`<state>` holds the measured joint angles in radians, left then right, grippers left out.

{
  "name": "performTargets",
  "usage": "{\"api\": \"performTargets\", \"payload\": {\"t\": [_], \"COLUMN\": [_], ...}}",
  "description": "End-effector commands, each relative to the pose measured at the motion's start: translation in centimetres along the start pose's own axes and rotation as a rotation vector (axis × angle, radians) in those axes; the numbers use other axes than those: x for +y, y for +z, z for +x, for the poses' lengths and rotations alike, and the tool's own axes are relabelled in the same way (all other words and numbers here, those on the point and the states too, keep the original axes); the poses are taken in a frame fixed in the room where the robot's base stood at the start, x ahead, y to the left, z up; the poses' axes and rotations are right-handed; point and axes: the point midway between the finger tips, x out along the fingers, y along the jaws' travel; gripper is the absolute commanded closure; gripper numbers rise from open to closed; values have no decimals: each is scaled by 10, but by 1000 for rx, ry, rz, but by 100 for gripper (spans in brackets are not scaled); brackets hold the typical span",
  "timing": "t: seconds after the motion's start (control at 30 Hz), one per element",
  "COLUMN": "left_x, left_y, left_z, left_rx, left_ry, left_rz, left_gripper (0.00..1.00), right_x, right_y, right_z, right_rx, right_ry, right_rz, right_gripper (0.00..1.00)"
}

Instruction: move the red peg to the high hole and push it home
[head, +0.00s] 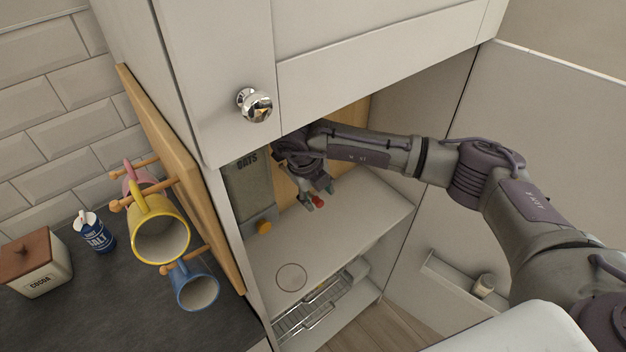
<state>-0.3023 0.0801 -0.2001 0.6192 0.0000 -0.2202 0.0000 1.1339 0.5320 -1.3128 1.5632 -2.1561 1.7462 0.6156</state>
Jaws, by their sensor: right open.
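My right gripper (310,189) reaches into the open cabinet under the white upper front, in front of the wooden back panel (353,128). Its jaws are open, pointing down toward the shelf. A small red piece (318,202) shows right at the fingertips; it may be the red peg, but I cannot tell whether it touches a finger. A small teal piece (329,188) shows just beside it. I cannot make out the high hole; my gripper and arm cover part of the back panel. My left gripper is out of the picture.
A grey OATS container (246,187) with an orange knob stands left of my gripper. A clear round item (291,277) rests on the white shelf (350,222). The cabinet's side walls and upper front (330,75) bound the opening. Mugs hang on a wooden rack (190,165) outside.

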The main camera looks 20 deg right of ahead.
Motion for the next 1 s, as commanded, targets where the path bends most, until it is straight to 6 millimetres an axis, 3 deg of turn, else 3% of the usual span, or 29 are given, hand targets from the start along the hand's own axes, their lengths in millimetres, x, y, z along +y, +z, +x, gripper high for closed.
{"api": "performTargets", "payload": {"t": [0.3,0.6,0.9,1.0], "left_x": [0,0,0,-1], "left_y": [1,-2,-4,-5], "left_z": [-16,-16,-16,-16], "left_rx": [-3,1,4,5], "left_ry": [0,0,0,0], "left_rz": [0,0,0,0], "left_gripper": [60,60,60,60], "right_x": [0,0,0,0], "right_y": [0,0,0,0], "right_z": [32,36,35,35], "right_rx": [0,-1,-1,-2], "right_ry": [0,0,0,0], "right_rz": [-1,-1,-1,-1], "right_gripper": [49,49,99,100]}}
